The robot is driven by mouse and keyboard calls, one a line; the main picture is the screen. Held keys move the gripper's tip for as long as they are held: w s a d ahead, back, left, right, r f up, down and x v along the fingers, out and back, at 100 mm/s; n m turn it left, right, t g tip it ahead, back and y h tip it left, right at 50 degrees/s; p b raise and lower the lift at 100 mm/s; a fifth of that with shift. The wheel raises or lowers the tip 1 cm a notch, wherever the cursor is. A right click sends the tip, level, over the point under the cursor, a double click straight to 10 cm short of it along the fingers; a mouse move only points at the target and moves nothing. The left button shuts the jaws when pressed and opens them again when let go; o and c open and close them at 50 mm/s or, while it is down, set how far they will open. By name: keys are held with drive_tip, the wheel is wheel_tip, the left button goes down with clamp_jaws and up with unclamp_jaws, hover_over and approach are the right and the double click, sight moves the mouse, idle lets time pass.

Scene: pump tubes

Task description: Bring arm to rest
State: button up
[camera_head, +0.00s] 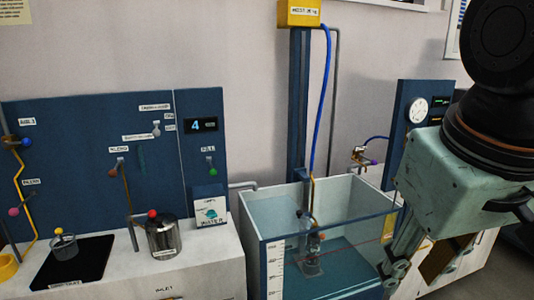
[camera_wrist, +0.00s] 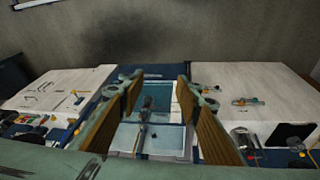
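My gripper (camera_head: 412,268) hangs at the right of the head view, in front of the glass tank's right end and partly covering it. Its pale green body is above, and the fingertips point down. In the wrist view, my gripper (camera_wrist: 158,92) shows two fingers with brown ridged pads standing well apart. Nothing is held between them. The water tank (camera_wrist: 160,75) shows beyond and between the fingers.
The glass tank (camera_head: 272,228) holds water and a small clear vessel (camera_head: 311,262). A blue column with a yellow box (camera_head: 299,13) rises behind it. A blue panel (camera_head: 90,150) and white bench (camera_head: 205,262) with a metal pot (camera_head: 163,238) stand left. A gauge panel (camera_head: 408,112) stands right.

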drive_tip(key=s+f+m, duration=0.1)
drive_tip(key=s+f, duration=0.1)
drive_tip(key=s, duration=0.5)
drive_tip(key=shift+a+y+b, duration=0.15)
drive_tip(key=shift+y+b, duration=0.15)
drive_tip(key=shift+b, duration=0.05)
